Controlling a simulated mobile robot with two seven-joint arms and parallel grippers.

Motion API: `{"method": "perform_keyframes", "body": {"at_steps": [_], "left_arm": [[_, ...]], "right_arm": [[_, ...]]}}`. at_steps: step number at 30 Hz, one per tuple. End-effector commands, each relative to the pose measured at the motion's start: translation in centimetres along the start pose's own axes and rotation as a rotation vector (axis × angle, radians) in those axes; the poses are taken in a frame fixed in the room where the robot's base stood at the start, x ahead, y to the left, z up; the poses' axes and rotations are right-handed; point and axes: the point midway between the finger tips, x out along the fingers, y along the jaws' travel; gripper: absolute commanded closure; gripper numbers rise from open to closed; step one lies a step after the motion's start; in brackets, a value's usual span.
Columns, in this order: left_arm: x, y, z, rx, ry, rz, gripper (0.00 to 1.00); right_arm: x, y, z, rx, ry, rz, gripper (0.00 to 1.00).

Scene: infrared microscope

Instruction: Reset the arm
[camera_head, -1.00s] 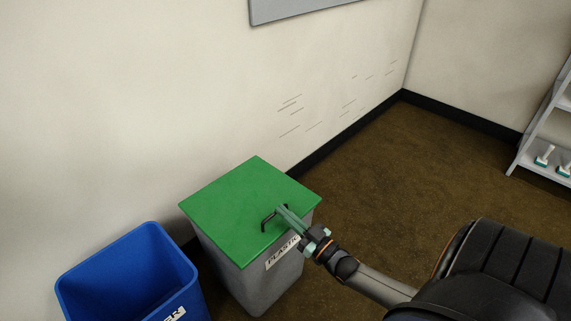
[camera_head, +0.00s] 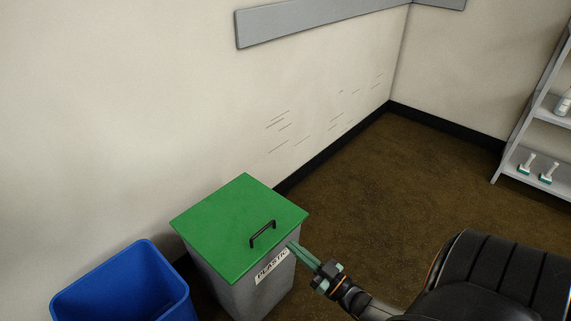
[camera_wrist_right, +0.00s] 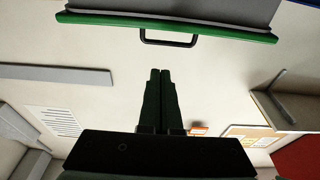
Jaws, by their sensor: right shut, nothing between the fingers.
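My right gripper (camera_head: 293,246) is shut and empty, just off the front right edge of the green-lidded bin. It also shows in the right wrist view (camera_wrist_right: 160,73), its two green fingers together. The bin is grey with a PLASTIC label, and its green lid (camera_head: 215,225) is closed. A black handle (camera_head: 263,234) stands on the lid. In the right wrist view the lid's edge and the handle (camera_wrist_right: 169,42) lie beyond the fingertips, apart from them. My left gripper is in neither current view.
An open blue bin (camera_head: 125,290) stands left of the green-lidded bin. A grey shelf (camera_head: 522,160) with brushes and a bottle stands at the far right. The brown floor (camera_head: 385,180) between them is clear. A grey rail (camera_head: 310,20) runs along the wall.

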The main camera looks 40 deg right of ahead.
Motion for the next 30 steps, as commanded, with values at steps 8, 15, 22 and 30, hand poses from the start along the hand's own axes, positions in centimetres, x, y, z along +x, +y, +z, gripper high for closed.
{"method": "perform_keyframes", "body": {"at_steps": [8, 15, 22, 30], "left_arm": [[0.0, 0.0, 0.1, -0.001, -0.004, 0.0, 0.55], [-0.1, 0.1, 0.2, 0.0, -0.008, 0.007, 0.55], [-0.1, 0.1, 0.1, -0.001, -0.005, 0.005, 0.55], [-0.1, 0.1, 0.1, -0.002, -0.003, 0.004, 0.55]], "right_arm": [[-1.1, 0.0, 0.3, 0.0, 0.003, 0.0, 1.0], [-0.2, -1.2, -0.6, 0.0, 0.02, -0.024, 1.0], [4.1, -9.3, -7.6, -0.015, 0.143, -0.17, 1.0], [6.1, -19.2, -21.1, -0.078, 0.354, -0.312, 1.0]]}}
